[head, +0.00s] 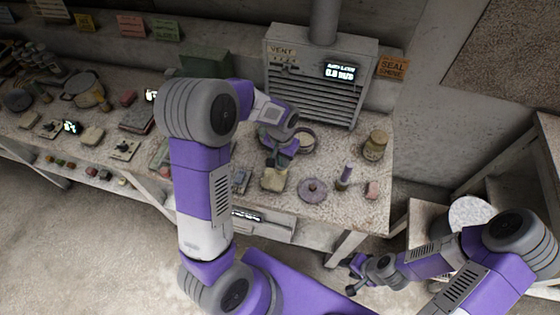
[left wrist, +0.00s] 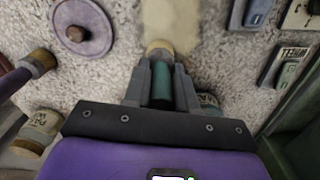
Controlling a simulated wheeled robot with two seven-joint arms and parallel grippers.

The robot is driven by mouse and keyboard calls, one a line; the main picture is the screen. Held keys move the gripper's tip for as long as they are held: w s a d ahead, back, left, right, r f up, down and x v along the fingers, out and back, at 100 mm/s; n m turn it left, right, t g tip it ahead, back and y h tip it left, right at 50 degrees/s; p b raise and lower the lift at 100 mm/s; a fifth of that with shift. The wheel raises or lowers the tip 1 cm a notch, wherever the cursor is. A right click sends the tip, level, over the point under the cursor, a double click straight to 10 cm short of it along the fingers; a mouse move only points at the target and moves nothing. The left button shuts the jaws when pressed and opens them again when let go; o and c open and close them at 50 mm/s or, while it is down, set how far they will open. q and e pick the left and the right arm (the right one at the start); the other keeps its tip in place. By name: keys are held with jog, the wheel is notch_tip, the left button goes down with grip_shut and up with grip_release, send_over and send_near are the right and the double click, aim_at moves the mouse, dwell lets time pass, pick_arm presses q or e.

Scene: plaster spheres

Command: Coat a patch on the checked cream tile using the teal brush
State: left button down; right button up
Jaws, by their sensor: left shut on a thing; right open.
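My left gripper (head: 277,162) is low over the bench in the head view. In the left wrist view it (left wrist: 161,82) is shut on the teal brush (left wrist: 162,88), gripped by its teal handle. The brush's pale bristle end (left wrist: 160,46) points at the cream tile (left wrist: 172,20) and overlaps its near edge; I cannot tell if they touch. The cream tile also shows in the head view (head: 273,181), just below the gripper. Its check marks and any coat are too small to make out. My right gripper (head: 354,267) is open and empty, low beyond the bench's front edge.
Right of the tile lie a purple disc with a knob (head: 313,188), a purple-handled brush (head: 344,177) and a pink block (head: 372,190). A jar (head: 375,145) stands further back. The vent unit (head: 315,85) stands behind. Small devices (left wrist: 290,68) lie beside the tile.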

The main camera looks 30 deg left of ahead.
pick_arm(q)
jog(key=shift+s+d+b, duration=0.15)
jog(key=shift+s+d, duration=0.1)
jog(key=shift+s, duration=0.65)
jog(key=shift+s+d+b, duration=0.15)
jog(key=shift+s+d, duration=0.05)
jog(key=shift+s, duration=0.7)
jog(key=shift+w+a+p, duration=0.2)
jog(key=shift+w+a, duration=0.05)
jog(key=shift+w, duration=0.7)
jog(key=shift+w+a+p, duration=0.15)
jog(key=shift+w+a, duration=0.05)
jog(key=shift+w, duration=0.7)
jog(key=shift+s, duration=0.1)
jog(key=shift+s+d+r+p, duration=0.2)
jog(key=shift+s+r+p, duration=0.2)
jog(key=shift+s+r, duration=0.4)
jog(key=shift+f, duration=0.1)
jog(key=shift+r+p, duration=1)
jog(key=shift+r, duration=0.25)
jog(key=shift+r, duration=0.1)
